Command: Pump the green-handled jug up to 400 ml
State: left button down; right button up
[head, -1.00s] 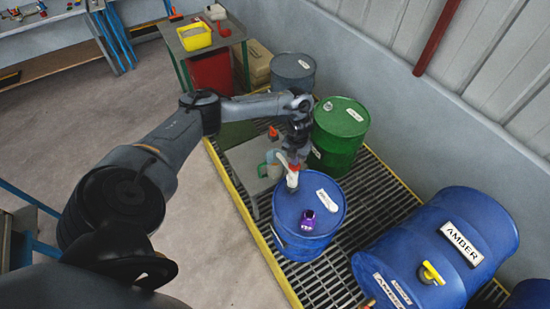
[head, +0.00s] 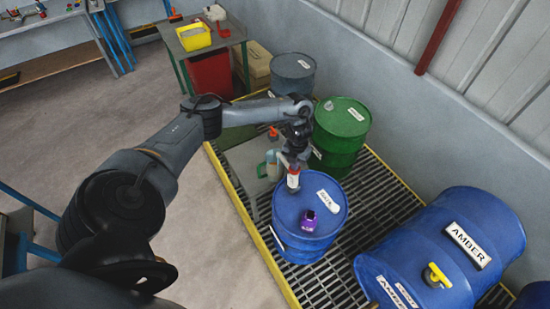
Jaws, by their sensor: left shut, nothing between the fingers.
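A jug with a green handle (head: 268,168) stands on a small grey stand beside the blue drum (head: 290,215); its level and markings are too small to read. A white and red pump (head: 293,181) stands at the back left of the drum's lid. My left gripper (head: 294,163) is shut and empty, pointing down at the top of this pump. It partly hides the pump head, and I cannot tell exactly where they touch. My right gripper is not in view.
A purple object (head: 308,221) sits on the blue drum's lid. A green drum (head: 341,125) and a grey drum (head: 293,72) stand behind. A large blue drum labelled AMBER (head: 440,245) lies at the right. A yellow-edged grating runs underneath; the floor at left is clear.

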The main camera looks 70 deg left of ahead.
pick_arm(q)
jog(key=shift+r, duration=0.15)
jog(key=shift+r+p, duration=1.7)
jog(key=shift+r, duration=0.5)
jog(key=shift+f, duration=0.25)
